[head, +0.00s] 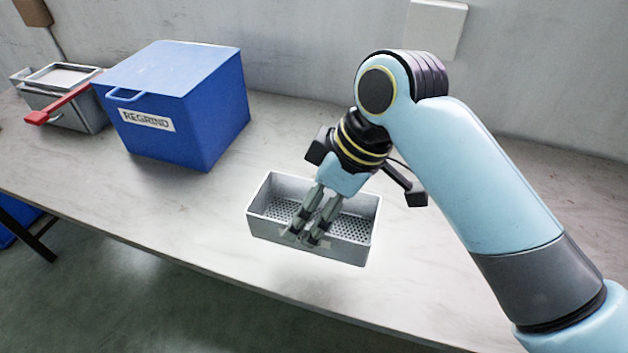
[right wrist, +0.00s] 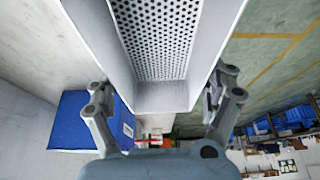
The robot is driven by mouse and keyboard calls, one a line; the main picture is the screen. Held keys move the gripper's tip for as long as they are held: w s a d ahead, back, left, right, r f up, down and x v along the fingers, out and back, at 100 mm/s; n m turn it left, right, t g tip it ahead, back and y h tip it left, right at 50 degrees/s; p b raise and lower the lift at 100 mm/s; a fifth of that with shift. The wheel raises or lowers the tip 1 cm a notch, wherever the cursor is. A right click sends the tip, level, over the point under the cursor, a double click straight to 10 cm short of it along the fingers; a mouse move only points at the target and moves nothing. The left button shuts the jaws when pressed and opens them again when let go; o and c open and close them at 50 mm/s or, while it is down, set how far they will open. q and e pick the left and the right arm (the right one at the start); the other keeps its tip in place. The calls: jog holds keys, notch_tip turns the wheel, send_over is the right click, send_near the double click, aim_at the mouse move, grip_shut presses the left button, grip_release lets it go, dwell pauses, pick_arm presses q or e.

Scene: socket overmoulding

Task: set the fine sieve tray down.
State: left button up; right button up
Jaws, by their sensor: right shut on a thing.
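The fine sieve tray (head: 340,249) is a grey metal box with a perforated floor, open at the top. It is roughly level over the front part of the worktable (head: 190,215), close to the front edge. I cannot tell whether its underside touches the table. My right gripper (head: 305,238) reaches down to the tray's near side and is shut on it. In the right wrist view, the tray (right wrist: 165,98) lies between the fingers of my right gripper (right wrist: 160,95), with its holes in view. My left gripper is not in view.
A blue bin (head: 215,105) labelled REGRIND stands on the table to the left. Beyond it is a grey box (head: 75,113) with a red handle (head: 58,103). The tabletop between the bin and tray is clear. The wall runs along the back.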

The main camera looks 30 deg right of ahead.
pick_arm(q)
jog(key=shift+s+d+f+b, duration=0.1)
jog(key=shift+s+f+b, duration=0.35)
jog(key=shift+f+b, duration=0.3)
pick_arm(e)
jog(key=shift+w+d+f, duration=1)
jog(key=shift+d+f, duration=0.35)
jog(key=shift+f, duration=0.3)
jog(key=shift+w+d+f, duration=1)
jog(key=shift+d+f, duration=0.35)
jog(key=shift+f, duration=0.35)
jog(key=shift+w+d+f, duration=1)
jog(key=shift+d+f, duration=0.35)
jog(key=shift+f, duration=0.3)
jog(key=shift+f, duration=0.1)
jog(key=o, duration=1.1)
jog(key=shift+c, duration=0.2)
pick_arm(q)
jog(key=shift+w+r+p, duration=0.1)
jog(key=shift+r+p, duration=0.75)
jog(key=shift+p, duration=0.1)
pick_arm(e)
jog(key=v, duration=1.2)
jog(key=shift+a, duration=0.1)
